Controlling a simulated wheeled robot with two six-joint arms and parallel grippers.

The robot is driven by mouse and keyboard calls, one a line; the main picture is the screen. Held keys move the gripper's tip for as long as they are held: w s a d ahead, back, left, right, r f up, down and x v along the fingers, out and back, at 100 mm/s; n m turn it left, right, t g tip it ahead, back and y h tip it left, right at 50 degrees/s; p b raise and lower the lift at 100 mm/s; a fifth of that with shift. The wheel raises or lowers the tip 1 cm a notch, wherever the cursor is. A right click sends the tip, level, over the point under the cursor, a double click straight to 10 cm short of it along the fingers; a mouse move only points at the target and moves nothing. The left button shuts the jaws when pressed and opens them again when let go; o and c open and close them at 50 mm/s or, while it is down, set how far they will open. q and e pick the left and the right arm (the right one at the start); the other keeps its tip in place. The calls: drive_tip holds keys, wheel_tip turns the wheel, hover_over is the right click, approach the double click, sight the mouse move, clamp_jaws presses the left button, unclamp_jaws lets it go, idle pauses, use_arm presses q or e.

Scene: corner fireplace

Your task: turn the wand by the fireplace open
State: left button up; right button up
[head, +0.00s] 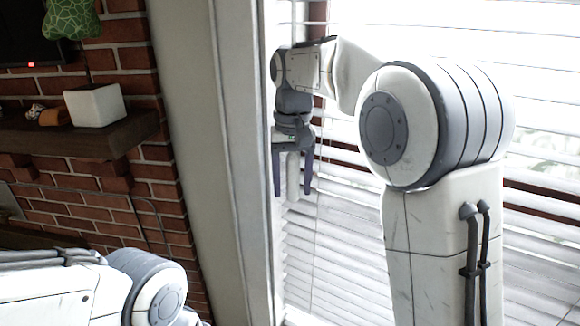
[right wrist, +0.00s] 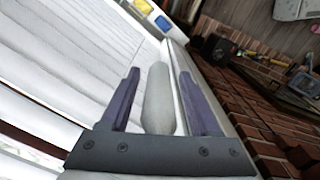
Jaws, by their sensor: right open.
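The wand (head: 293,178) is a pale, slim, rounded rod in front of the window blinds (head: 345,245), beside the window frame. My right gripper (head: 292,190) points down at it, with its two dark purple fingers apart on either side. In the right wrist view the wand (right wrist: 158,100) stands between the fingers of the open gripper (right wrist: 159,75), with a gap visible on both sides. The wand's upper end is hidden by the gripper's body. My left arm shows at the lower left of the head view, but its gripper is out of view.
The window frame (head: 240,150) runs close along the left of my right gripper. A brick wall (head: 120,85) with a dark wooden mantel (head: 60,140) lies further left. A white box (head: 95,105) sits on the mantel.

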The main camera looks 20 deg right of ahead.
sight(293, 155)
wheel_tip(293, 155, up, 8)
drive_tip(key=shift+r, duration=0.9)
